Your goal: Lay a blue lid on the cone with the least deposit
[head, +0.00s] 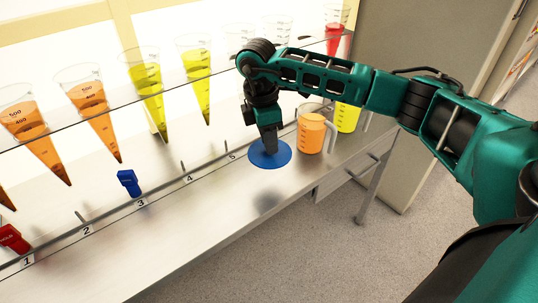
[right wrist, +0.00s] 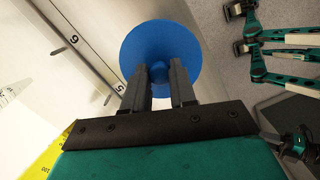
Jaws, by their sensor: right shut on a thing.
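My right gripper (head: 269,146) is shut on the blue lid (head: 256,160), a flat round disc. The right wrist view also shows the lid (right wrist: 160,40), with its central knob between the two fingers. The lid hangs above the steel counter, with a dark shadow below it. Cones stand in a row along the rack: orange ones (head: 36,130) (head: 95,115) at the left, then yellow ones (head: 148,88) (head: 197,75). Paler cones and a red cone (head: 334,32) are farther right, partly behind my arm. Deposits in the tips are too small to compare.
An orange jug (head: 311,133) and a yellow jug (head: 346,118) stand right of the lid. A blue tag (head: 129,182) sits near number 3, a red one (head: 12,238) near number 1. Small upright pegs line the numbered rail. The front counter is mostly clear.

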